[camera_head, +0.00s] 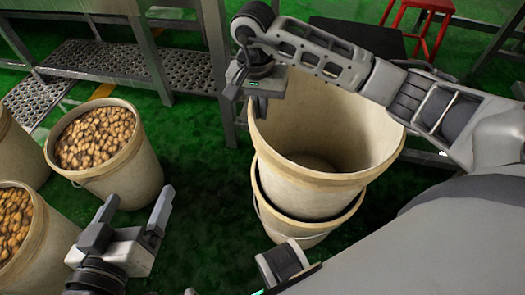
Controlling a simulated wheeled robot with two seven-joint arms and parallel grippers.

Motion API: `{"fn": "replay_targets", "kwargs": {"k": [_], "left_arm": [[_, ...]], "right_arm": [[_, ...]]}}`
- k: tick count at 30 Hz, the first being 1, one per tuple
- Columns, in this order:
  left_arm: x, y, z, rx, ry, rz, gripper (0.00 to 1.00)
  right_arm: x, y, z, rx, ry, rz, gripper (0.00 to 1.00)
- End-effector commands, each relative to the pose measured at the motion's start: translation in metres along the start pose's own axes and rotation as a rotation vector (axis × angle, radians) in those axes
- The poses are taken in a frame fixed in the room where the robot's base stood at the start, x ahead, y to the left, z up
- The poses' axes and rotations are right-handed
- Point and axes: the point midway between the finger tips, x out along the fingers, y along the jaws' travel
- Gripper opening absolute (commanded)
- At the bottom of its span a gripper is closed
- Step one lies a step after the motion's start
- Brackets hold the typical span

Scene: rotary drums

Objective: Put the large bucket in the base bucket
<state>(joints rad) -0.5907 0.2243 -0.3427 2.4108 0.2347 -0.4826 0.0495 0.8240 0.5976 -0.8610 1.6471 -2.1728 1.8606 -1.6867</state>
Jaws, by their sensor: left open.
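The empty, cream-coloured large bucket (310,195) stands in the middle of the view. It sits with its lower part inside the rim of the base bucket (288,228), which shows beneath it, mostly hidden. The large bucket looks slightly tilted; I cannot tell how deep it sits. My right gripper (243,88) is at the large bucket's far left rim, with its arm crossing above the opening; I cannot tell whether its jaws grip the rim. My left gripper (133,212) is open and empty at the lower left, apart from both buckets.
A bucket full of brown, potato-like pieces (97,139) stands at the left, with another filled one (14,222) at the left edge. Metal grating steps (95,60) and a grey post (214,50) are behind. A red stool (424,22) stands at the back right. Green floor (200,150) is clear between the buckets.

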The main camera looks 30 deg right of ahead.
Motion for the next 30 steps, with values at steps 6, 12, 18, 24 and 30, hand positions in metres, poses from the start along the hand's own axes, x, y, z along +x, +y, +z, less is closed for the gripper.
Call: {"fn": "replay_targets", "kwargs": {"k": [6,12,18,24,30], "left_arm": [[0.004,0.003,0.001,-0.061,0.041,0.034,0.89],[0.005,0.006,0.002,-0.122,0.068,0.067,0.89],[0.004,0.011,-0.008,-0.160,0.110,0.094,0.89],[0.005,0.012,-0.013,-0.171,0.128,0.105,0.89],[0.006,0.012,-0.009,-0.190,0.151,0.119,0.89]], "right_arm": [[0.056,-0.003,0.000,0.001,-0.002,0.003,0.00],[0.099,-0.005,0.000,0.002,-0.002,0.003,0.00],[0.122,-0.007,-0.001,0.002,0.002,0.002,0.00],[0.131,-0.008,-0.001,0.000,0.001,0.000,0.00],[0.159,-0.009,0.000,0.001,-0.001,0.002,0.00]]}}
